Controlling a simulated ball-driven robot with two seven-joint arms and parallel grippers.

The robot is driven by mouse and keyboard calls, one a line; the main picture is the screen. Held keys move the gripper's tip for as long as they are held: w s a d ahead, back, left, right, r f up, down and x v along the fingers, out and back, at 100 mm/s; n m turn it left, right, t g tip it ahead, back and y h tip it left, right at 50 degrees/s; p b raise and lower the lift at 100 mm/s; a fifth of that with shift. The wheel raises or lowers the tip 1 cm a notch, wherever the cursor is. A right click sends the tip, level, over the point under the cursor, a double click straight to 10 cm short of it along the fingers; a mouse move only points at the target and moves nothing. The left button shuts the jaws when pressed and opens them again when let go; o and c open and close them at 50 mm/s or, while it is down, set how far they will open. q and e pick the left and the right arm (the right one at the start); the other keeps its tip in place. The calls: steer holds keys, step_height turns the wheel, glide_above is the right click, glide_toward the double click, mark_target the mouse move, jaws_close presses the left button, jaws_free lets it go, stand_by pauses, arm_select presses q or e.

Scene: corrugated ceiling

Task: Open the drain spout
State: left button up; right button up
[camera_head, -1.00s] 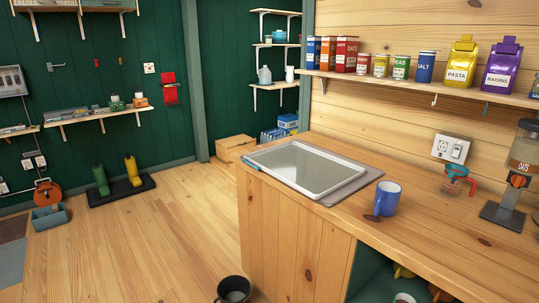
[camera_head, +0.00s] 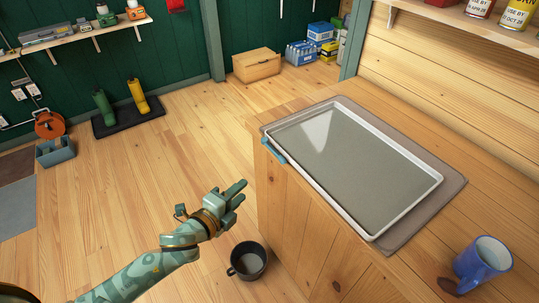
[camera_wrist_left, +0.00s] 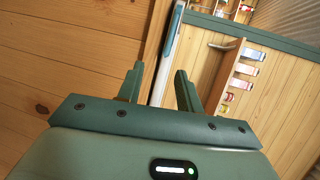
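A shallow white-rimmed tray (camera_head: 432,190) lies on a grey-brown mat on the wooden counter. A small blue piece, seemingly the drain spout (camera_head: 275,151), sits at the tray's left edge. My left gripper (camera_head: 241,192) is left of the counter's side, below and apart from the blue piece. In the left wrist view its two fingers (camera_wrist_left: 159,85) stand apart with nothing held. The pale tray edge (camera_wrist_left: 162,78) with a blue strip (camera_wrist_left: 173,38) shows beyond the gap between them. My right gripper is not in view.
A dark pot (camera_head: 248,261) stands on the floor beside the counter, below the tray's left side. A blue mug (camera_head: 482,262) stands on the counter at lower right. Open floor lies to the left of the counter.

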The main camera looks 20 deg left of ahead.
arm_select(q)
steer(key=r, duration=0.2)
steer(key=b, duration=0.3)
glide_toward(277, 157)
steer(key=x, duration=0.7)
steer(key=shift+w+f, duration=0.25)
steer(key=shift+w, duration=0.1)
steer(key=shift+w+d+b, duration=0.1)
steer(key=shift+w+b, duration=0.2)
steer(key=shift+w, duration=0.1)
steer(key=shift+c, duration=0.7)
jaws_close()
